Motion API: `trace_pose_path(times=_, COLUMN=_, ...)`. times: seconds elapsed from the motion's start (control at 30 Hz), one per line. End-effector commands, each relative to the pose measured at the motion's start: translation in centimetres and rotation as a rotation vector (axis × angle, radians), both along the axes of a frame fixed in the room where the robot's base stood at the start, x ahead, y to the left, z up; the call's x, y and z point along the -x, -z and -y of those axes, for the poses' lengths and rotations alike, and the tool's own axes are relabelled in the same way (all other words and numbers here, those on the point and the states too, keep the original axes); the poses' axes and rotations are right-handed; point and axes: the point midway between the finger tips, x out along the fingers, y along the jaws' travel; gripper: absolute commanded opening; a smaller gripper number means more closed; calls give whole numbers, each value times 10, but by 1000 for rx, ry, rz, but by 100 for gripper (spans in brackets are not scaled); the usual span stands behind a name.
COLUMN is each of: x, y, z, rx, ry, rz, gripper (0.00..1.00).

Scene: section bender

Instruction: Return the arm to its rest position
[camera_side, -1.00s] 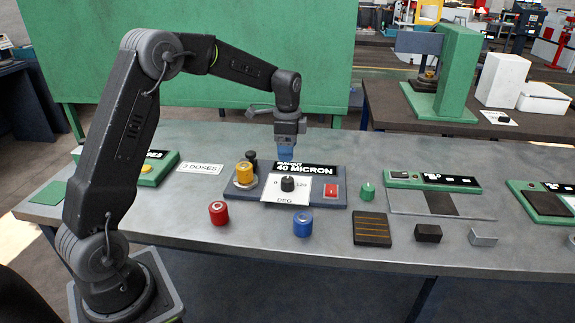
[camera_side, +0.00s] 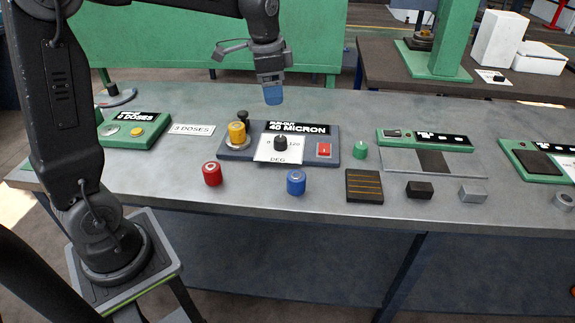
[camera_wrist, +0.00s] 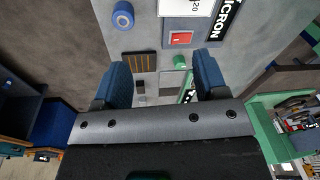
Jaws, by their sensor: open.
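My gripper (camera_side: 273,94) hangs above the far part of the grey bench (camera_side: 330,203), behind the run-out panel. In the wrist view my gripper (camera_wrist: 163,82) shows two blue fingertips set wide apart with nothing held between them. The panel (camera_side: 240,152) carries a "40 MICRON" display (camera_side: 300,128), a black dial knob (camera_side: 281,143) and a red button (camera_side: 324,149). A yellow cylinder (camera_side: 237,133) sits at the panel's left end. My gripper touches none of these.
A red cylinder (camera_side: 212,174) and a blue cylinder (camera_side: 296,183) stand near the bench front. A green knob (camera_side: 361,150), a slotted dark block (camera_side: 364,186) and small blocks (camera_side: 420,190) lie to the right. A green press (camera_side: 440,45) stands on the back table.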

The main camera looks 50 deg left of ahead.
Motion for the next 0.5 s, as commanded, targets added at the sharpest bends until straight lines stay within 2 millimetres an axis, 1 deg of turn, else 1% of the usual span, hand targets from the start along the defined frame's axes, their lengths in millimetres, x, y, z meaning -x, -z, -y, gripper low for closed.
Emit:
trace_pose_path(times=0.03, x=19, y=-12, z=14, rx=2, ry=-38, rz=36, gripper=66)
trace_pose_path(times=0.17, x=64, y=-28, z=40, rx=24, ry=-155, rz=115, gripper=66)
trace_pose_path(times=0.2, x=78, y=-31, z=48, rx=33, ry=-189, rz=140, gripper=66)
trace_pose_path(times=0.27, x=100, y=-33, z=58, rx=51, ry=-242, rz=177, gripper=66)
trace_pose_path(times=0.3, x=114, y=-33, z=64, rx=65, ry=-276, rz=201, gripper=66)
trace_pose_path(times=0.37, x=135, y=-32, z=72, rx=88, ry=-327, rz=234, gripper=66)
trace_pose_path(times=0.4, x=148, y=-30, z=77, rx=104, ry=-360, rz=255, gripper=66)
trace_pose_path(times=0.5, x=175, y=-22, z=86, rx=144, ry=-429, rz=299, gripper=66)
